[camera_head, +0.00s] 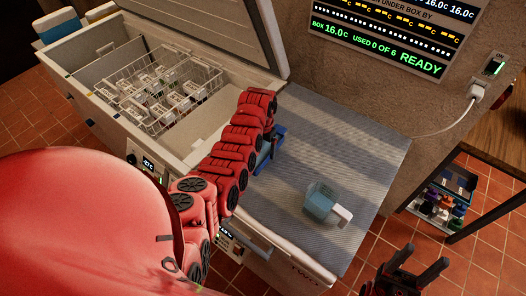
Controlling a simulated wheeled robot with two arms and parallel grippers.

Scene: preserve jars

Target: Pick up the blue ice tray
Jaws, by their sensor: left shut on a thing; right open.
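A blue thing (265,158), which looks like the blue ice tray, shows only in part behind my red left arm, over the left side of the grey ribbed mat (345,140). My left gripper (273,141) is at this blue thing and shut on it, with its fingers mostly hidden by the arm. I cannot tell whether the tray touches the mat. My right gripper (410,268) is black, open and empty at the lower right, off the front right corner of the mat.
A light blue block-like thing with a white handle (320,203) stands on the mat's right part. An open chest freezer (210,118) with a wire basket (170,85) of small jars is at the left. A shelf (450,195) stands right.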

